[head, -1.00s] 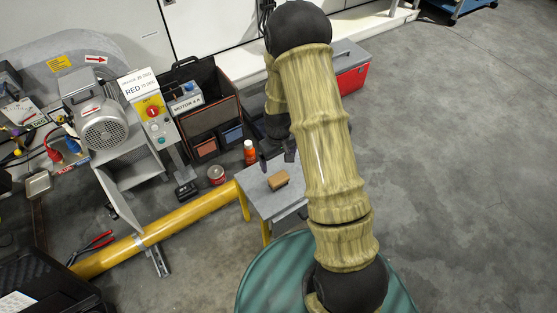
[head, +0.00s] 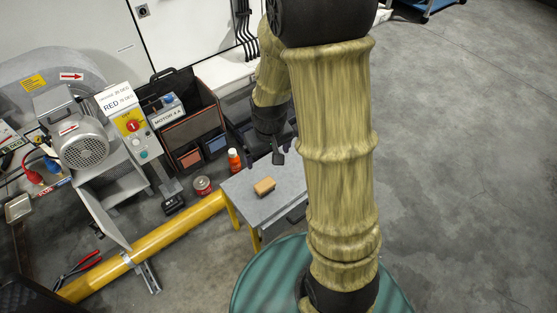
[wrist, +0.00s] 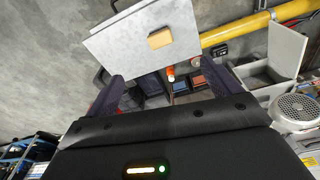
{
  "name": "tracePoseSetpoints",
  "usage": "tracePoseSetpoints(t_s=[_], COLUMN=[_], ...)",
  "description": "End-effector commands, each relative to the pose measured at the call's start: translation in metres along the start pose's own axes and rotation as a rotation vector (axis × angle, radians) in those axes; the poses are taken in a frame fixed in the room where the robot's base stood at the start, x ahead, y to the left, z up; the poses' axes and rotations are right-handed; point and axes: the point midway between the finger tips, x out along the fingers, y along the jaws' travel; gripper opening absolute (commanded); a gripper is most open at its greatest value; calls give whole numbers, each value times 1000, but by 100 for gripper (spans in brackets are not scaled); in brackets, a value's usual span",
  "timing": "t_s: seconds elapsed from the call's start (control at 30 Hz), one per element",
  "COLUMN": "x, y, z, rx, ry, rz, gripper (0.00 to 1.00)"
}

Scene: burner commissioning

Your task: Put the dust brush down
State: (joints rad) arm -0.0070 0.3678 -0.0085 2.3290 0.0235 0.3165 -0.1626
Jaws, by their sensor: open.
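A small tan block (head: 264,187) lies on the grey top of a small table (head: 282,196). It may be the dust brush; I cannot make out bristles. It also shows in the wrist view (wrist: 160,39), near the top. My gripper (head: 270,160) is open and empty, behind the block in the head view and apart from it. In the wrist view its two dark fingers (wrist: 166,88) are spread wide with nothing between them. My arm hides the right part of the table in the head view.
An orange bottle (head: 235,161) and a red tin (head: 202,186) stand on the floor beside the table. An open tool case (head: 190,125) is behind them. A yellow pipe (head: 150,245) runs along the left. Bare tabletop surrounds the block.

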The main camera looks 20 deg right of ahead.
Motion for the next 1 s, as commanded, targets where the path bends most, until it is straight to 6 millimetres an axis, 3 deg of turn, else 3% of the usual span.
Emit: tracePoseSetpoints(t_s=[0.03,0.2,0.4,0.8,1.0], x=[-16,-55,-77,-81,-112], y=[-1,-6,-9,-10,-9], z=[9,41,69,72,68], rx=[19,83,133,140,140], ry=[19,68,101,102,103], rz=[2,8,12,11,11], gripper=[90,90,90,90,90])
